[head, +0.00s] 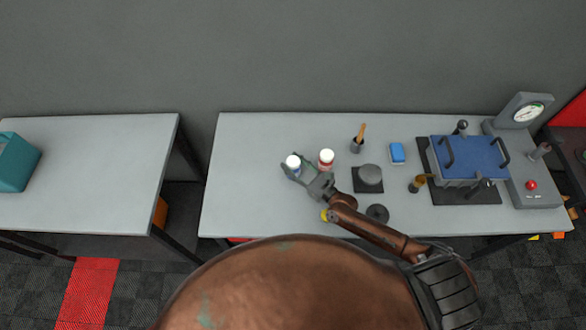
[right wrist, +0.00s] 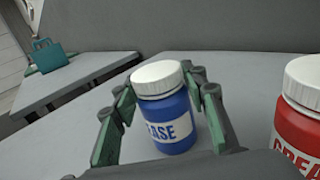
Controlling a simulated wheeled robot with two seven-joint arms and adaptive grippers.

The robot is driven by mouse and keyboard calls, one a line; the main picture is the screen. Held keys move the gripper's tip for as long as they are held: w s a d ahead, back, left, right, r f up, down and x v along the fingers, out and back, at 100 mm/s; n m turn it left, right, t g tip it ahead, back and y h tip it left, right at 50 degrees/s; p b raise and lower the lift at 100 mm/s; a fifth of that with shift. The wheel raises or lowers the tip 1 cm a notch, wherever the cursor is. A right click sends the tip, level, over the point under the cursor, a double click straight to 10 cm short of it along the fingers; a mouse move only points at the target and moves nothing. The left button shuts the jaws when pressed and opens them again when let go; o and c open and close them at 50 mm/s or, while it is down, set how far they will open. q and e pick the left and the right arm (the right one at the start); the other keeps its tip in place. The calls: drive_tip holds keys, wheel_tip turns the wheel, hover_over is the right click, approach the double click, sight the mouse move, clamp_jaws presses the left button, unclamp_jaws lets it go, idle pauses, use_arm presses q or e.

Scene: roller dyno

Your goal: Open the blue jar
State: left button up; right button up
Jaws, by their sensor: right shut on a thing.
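The blue jar (right wrist: 168,122) has a white lid (right wrist: 158,77) and a white label ending in "EASE". It stands upright on the grey table, and the lid is on it. In the head view mostly its white lid (head: 293,161) shows. My right gripper (head: 297,168) reaches it from the lower right. In the right wrist view the green-padded fingers (right wrist: 160,112) stand on both sides of the jar body, below the lid, shut on it. My left gripper is not in view.
A red jar (head: 326,160) with a white lid stands just right of the blue jar. Further right are a brush in a cup (head: 358,142), a grey round piece on a dark square (head: 369,176), a blue sponge (head: 397,153) and a blue-topped machine (head: 468,158). The table's left end is clear.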

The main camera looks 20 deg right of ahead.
drive_tip(key=shift+c, duration=1.2)
drive_tip(key=shift+r, duration=0.15)
drive_tip(key=shift+r, duration=0.15)
wheel_tip(320, 180, up, 2)
drive_tip(key=shift+r+p, duration=0.1)
drive_tip(key=shift+p, duration=0.25)
drive_tip(key=s+a+r+p, duration=0.1)
drive_tip(key=s+r+p, duration=0.3)
drive_tip(key=s+r, duration=0.6)
drive_tip(key=s, duration=0.4)
drive_tip(key=shift+r+p, duration=0.2)
drive_tip(key=shift+p, duration=0.15)
drive_tip(key=o, duration=0.8)
clamp_jaws()
